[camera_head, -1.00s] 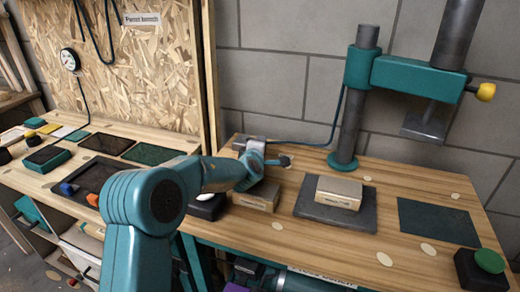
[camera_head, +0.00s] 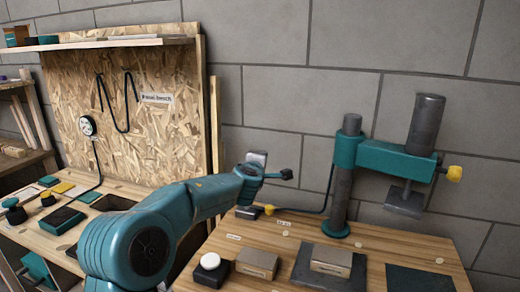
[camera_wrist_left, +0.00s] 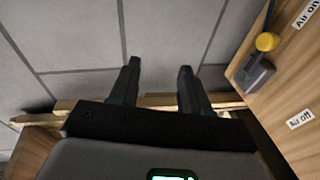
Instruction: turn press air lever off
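The press air lever is a small grey block (camera_head: 248,212) with a yellow knob (camera_head: 269,210), at the back left of the press bench. In the left wrist view the lever's knob (camera_wrist_left: 267,42) is at the upper right, on the side toward the "Air on" label (camera_wrist_left: 305,14). The "Air off" label (camera_wrist_left: 300,118) lies lower. My left gripper (camera_head: 288,174) is above and behind the lever, apart from it. In the wrist view its fingers (camera_wrist_left: 157,70) are spread with nothing between them. My right gripper is not in view.
The press (camera_head: 385,157) with its dark column stands right of the lever. Blocks (camera_head: 258,262) and a white-topped button (camera_head: 211,262) sit on the bench (camera_head: 205,240) in front. A chipboard panel (camera_head: 150,120) stands behind at left, and a block wall (camera_head: 290,110) is behind the bench.

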